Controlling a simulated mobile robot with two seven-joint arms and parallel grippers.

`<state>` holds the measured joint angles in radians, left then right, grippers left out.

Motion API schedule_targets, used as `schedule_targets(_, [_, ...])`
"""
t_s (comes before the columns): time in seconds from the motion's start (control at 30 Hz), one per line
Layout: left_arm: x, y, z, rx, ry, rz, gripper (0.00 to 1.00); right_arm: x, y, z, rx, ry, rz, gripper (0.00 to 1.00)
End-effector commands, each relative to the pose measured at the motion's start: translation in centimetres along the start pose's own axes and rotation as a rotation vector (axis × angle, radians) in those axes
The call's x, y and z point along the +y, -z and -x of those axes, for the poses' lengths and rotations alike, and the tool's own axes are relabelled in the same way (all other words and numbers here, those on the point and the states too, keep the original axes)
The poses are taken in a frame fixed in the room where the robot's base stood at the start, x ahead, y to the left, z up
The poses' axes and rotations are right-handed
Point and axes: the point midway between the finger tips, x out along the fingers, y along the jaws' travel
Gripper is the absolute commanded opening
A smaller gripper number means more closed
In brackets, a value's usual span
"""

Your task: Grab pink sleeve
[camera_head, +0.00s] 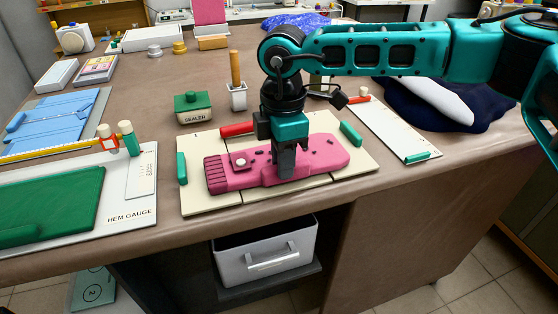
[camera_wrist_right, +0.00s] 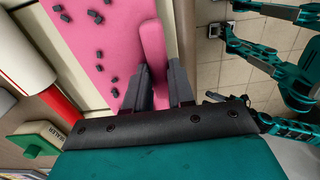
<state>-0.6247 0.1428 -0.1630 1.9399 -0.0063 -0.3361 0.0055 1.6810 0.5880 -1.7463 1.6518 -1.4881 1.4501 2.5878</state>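The pink sleeve (camera_head: 225,176) lies flat on a cream board (camera_head: 358,172) at the front middle of the table, with a ribbed cuff at its left end and small dark pieces on top. My right gripper (camera_head: 288,172) points down onto its near edge. In the right wrist view, its fingers (camera_wrist_right: 160,82) sit on both sides of a raised pink fold (camera_wrist_right: 152,45), which fills the gap between them; they look shut on it. My left gripper does not show in the head view. A teal arm with a small dark end (camera_wrist_right: 218,30) shows in the wrist view, too small to read.
Green and red rolls lie at the board's edges. A green sealer (camera_head: 193,107) and a white cup (camera_head: 237,97) stand behind it. A hem gauge board (camera_head: 130,213) lies left, a white strip board (camera_head: 400,135) and dark cloth (camera_head: 480,112) right. A grey drawer (camera_head: 265,252) is below.

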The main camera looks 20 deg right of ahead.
Motion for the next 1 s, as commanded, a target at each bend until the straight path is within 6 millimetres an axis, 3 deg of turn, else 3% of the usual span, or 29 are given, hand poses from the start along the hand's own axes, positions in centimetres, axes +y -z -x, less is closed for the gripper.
schedule_targets(0.23, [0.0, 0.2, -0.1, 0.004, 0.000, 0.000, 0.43, 0.0, 0.0, 0.0, 0.000, 0.000, 0.000, 0.00])
schedule_targets(0.67, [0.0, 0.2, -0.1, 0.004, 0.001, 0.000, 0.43, 0.1, 0.0, 0.5, 0.001, -0.002, 0.000, 0.00])
schedule_targets(0.87, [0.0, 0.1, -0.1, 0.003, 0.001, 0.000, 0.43, 0.1, 0.0, 2.7, 0.002, -0.004, -0.001, 0.00])
schedule_targets(1.0, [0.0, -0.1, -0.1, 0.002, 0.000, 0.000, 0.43, 0.1, 0.1, 5.9, 0.003, -0.007, -0.001, 0.00])
